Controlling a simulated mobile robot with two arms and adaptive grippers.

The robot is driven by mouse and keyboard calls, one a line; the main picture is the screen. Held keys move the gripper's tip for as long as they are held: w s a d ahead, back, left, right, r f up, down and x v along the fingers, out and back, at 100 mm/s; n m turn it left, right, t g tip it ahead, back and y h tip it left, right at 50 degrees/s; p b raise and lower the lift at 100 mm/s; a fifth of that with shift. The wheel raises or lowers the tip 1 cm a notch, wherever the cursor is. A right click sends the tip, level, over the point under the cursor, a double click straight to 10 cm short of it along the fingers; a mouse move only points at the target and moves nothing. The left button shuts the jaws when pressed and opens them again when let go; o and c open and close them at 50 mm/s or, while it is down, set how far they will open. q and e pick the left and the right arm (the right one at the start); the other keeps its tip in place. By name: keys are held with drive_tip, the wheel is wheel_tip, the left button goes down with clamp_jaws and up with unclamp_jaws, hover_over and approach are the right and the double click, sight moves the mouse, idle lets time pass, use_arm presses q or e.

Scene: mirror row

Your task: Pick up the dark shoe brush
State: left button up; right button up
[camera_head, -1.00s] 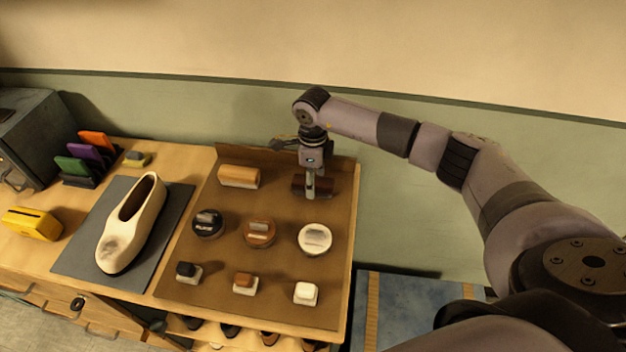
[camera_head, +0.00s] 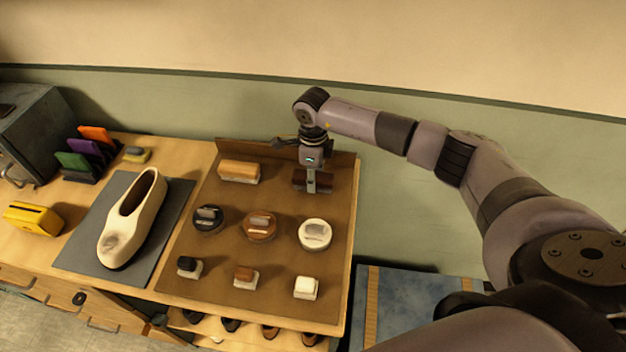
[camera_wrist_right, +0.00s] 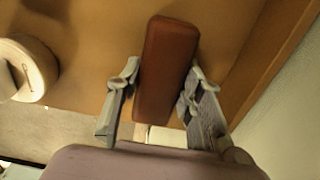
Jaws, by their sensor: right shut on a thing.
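The dark shoe brush (camera_head: 299,181), a red-brown block in this light, is at the back right of the brown mat (camera_head: 276,202). My right gripper (camera_head: 312,185) comes down over it from above and is shut on it. In the right wrist view the brush (camera_wrist_right: 165,72) lies lengthwise between the two fingers (camera_wrist_right: 160,92), one along each side. I cannot tell whether the brush touches the mat. My left gripper is not in view.
A tan brush (camera_head: 239,172) lies to the left. Tins (camera_head: 260,226) and small daubers (camera_head: 246,277) stand in rows in front, including a white tin (camera_head: 315,234). A pale shoe (camera_head: 132,220) is on a grey mat. The wall is close behind.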

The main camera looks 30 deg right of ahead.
drive_tip(key=shift+c, duration=1.3)
drive_tip(key=shift+w+r, duration=0.1)
drive_tip(key=shift+r, duration=0.4)
wheel_tip(320, 180, up, 19)
drive_tip(key=b, duration=0.5)
drive_tip(key=o, duration=0.6)
drive_tip(key=c, duration=0.4)
